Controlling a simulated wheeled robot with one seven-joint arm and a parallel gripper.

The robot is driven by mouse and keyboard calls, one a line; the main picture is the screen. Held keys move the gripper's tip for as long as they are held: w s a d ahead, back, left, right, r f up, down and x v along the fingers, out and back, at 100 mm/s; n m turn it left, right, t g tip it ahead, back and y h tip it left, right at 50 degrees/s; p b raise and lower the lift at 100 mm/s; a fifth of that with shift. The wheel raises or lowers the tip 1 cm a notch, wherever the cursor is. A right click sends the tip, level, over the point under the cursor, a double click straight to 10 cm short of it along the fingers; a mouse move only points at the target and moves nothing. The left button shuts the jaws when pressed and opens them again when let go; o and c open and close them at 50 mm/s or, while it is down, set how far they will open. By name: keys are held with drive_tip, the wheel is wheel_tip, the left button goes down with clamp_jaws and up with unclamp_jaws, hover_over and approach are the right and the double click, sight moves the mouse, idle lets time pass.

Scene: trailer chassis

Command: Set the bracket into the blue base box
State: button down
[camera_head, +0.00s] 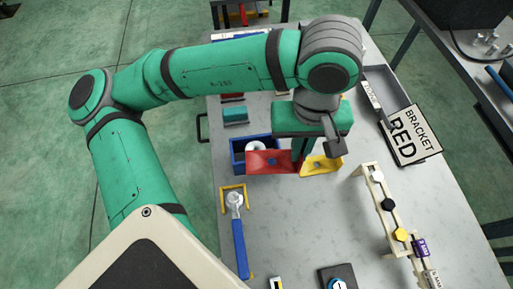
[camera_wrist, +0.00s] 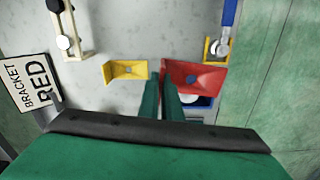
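The red bracket (camera_head: 267,162) is held by one upright end flange in my gripper (camera_head: 299,158). It covers the front part of the blue base box (camera_head: 238,144) in the head view. In the wrist view, the narrow fingers (camera_wrist: 160,78) close on the left end of the red bracket (camera_wrist: 200,75). The blue base box (camera_wrist: 205,102) shows only at an edge beneath the bracket, with a white round part beside it. I cannot tell how high the bracket is above the box. A yellow bracket (camera_head: 322,166) lies just right of the fingers.
A sign (camera_head: 411,136) reading "BRACKET RED" lies at the right. A cream rail (camera_head: 382,205) with several bolts runs along the right of the table. A blue-handled wrench (camera_head: 239,245) rests in yellow holders at the left. The middle foreground of the table is largely clear.

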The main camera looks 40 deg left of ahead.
drive_tip(key=s+a+r+n, duration=0.2)
drive_tip(key=s+r, duration=0.2)
drive_tip(key=s, duration=0.3)
drive_tip(key=w+a+f, duration=0.3)
drive_tip(key=w+f, duration=0.2)
drive_tip(key=f, duration=0.1)
drive_tip(key=w+a+f, duration=0.3)
drive_tip(key=w+f, duration=0.3)
drive_tip(key=f, duration=0.1)
drive_tip(key=shift+w+a, duration=0.25)
drive_tip(key=shift+a, duration=0.1)
drive_tip(key=shift+f, duration=0.25)
drive_tip(key=c, duration=2)
unclamp_jaws()
wheel_tip(320, 180, up, 12)
drive_tip(key=shift+r, duration=0.2)
